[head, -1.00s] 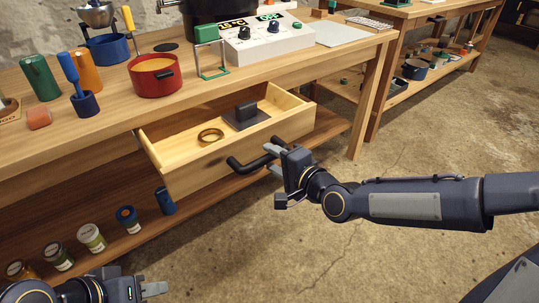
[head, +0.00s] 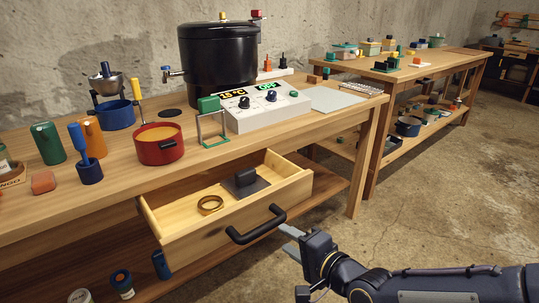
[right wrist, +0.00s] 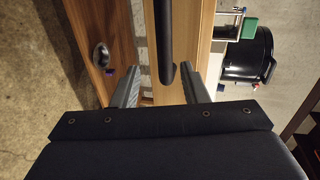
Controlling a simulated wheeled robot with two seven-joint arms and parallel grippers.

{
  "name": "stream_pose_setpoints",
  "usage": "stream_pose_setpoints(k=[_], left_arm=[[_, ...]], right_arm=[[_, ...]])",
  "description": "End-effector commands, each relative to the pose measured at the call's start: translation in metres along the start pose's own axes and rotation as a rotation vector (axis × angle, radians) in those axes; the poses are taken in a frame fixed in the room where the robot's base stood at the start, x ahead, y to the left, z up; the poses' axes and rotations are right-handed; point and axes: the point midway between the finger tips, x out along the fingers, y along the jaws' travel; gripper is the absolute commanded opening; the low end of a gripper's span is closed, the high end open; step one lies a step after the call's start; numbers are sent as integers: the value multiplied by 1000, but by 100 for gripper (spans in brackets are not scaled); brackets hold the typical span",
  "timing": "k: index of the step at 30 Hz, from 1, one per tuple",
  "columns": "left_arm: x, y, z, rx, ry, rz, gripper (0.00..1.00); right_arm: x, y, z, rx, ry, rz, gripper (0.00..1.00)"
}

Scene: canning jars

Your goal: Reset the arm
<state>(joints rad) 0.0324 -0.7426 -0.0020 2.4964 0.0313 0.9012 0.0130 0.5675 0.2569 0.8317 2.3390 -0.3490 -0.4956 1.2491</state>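My right gripper (head: 288,236) is just in front of the open drawer, near the right end of its black handle (head: 257,226). In the right wrist view its two fingers (right wrist: 160,90) stand apart with nothing held, and the handle (right wrist: 164,40) shows ahead between them. In the head view the fingertips look clear of the handle. The wooden drawer (head: 190,240) is pulled out and holds a brass ring (head: 210,204) and a dark block with a grip (head: 246,181). My left gripper is not in view.
The bench top (head: 225,155) above carries a red pot (head: 158,146), a white control box (head: 262,112) and a large black canner (head: 218,60). Several jars stand on the lower shelf. Open concrete floor (head: 400,225) lies to the right.

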Motion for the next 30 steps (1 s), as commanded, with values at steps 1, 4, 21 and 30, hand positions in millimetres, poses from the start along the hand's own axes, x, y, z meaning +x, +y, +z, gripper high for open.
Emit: stream_pose_setpoints(k=[1, 4, 21, 30], left_arm=[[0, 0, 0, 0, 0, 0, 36], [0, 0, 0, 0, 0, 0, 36], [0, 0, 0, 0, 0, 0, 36], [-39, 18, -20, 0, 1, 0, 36]], right_arm=[[-4, 5, -2, -51, 12, 40, 40], [-24, 24, -12, -221, 48, 192, 40], [-226, 85, 3, -712, -179, 733, 40], [-260, 46, 23, -745, -295, 697, 40]])
